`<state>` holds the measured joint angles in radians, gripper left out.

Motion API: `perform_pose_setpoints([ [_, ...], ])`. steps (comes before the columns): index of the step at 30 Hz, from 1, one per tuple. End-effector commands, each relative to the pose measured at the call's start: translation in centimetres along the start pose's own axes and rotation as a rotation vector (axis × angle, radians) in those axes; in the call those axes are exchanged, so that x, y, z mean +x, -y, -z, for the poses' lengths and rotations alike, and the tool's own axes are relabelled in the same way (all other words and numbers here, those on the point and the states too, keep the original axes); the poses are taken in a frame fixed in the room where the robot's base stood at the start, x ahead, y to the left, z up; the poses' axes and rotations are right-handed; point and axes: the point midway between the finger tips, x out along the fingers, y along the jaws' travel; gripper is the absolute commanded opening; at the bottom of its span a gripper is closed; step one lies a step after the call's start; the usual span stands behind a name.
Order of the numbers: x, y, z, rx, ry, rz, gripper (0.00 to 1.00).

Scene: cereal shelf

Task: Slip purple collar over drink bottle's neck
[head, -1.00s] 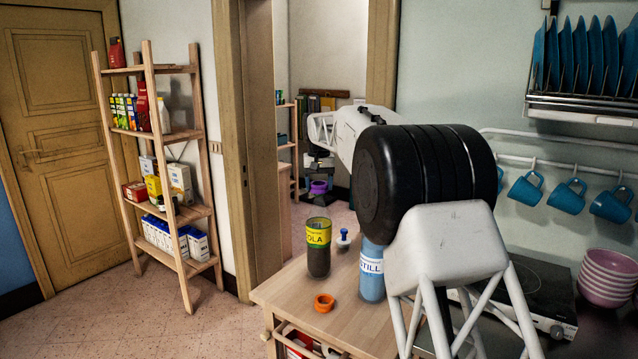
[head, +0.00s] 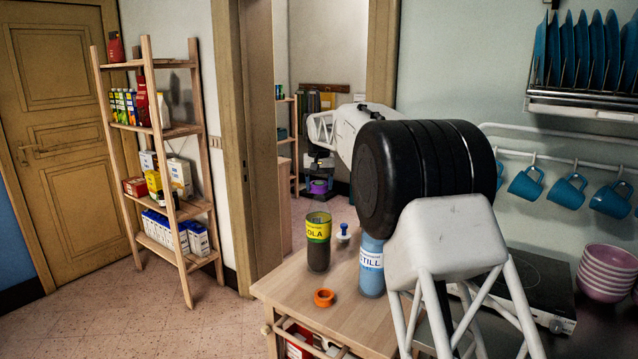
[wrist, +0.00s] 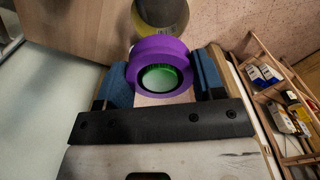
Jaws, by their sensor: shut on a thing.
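My gripper (wrist: 161,88) is shut on the purple collar (wrist: 155,57), with a blue finger on each side. Through the collar's hole I see a dark ring with green and a pale spot inside; I cannot tell what it belongs to. A dark cola bottle (head: 318,257) with a yellow-green label stands upright on the table. A blue bottle (head: 371,277) labelled STILL stands to its right, partly hidden by my arm. I cannot tell which is the drink bottle.
An orange ring (head: 323,297) lies on the wooden table (head: 357,320) in front of the cola bottle. A small blue-knobbed white piece (head: 343,234) stands behind, between the bottles. A stocked shelf (head: 172,207) stands at left. A hob (head: 530,290) is at right.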

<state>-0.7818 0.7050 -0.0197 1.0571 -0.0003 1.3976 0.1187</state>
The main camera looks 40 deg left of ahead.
Motion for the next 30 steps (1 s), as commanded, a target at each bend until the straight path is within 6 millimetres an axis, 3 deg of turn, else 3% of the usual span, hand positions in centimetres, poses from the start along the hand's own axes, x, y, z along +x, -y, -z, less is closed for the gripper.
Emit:
perform_pose_setpoints([
  [30,1.9,0.0,0.0,0.0,0.0,0.0,0.24],
])
